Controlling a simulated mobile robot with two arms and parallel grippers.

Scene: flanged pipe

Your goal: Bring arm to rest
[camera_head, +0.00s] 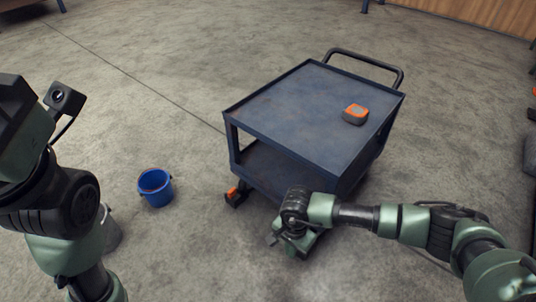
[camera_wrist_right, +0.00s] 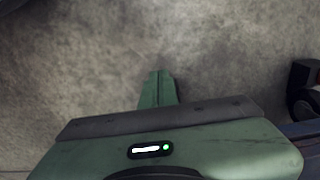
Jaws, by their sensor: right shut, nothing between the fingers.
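My right arm reaches in from the right in the head view. Its gripper (camera_head: 284,240) hangs in front of the near side of the blue cart (camera_head: 300,98), pointing down toward the floor. In the right wrist view the fingers (camera_wrist_right: 157,88) are together in one narrow green shape, with nothing between them and bare floor beyond. My left arm stands at the left edge of the head view, bent upward; its fingers are not visible. No flanged pipe shows in either view.
An orange and grey object (camera_head: 355,113) lies on the cart's top near its right edge. A blue bucket (camera_head: 155,188) stands on the floor left of the cart. A dark caster (camera_wrist_right: 306,100) is close on the right in the wrist view. Open concrete floor surrounds the cart.

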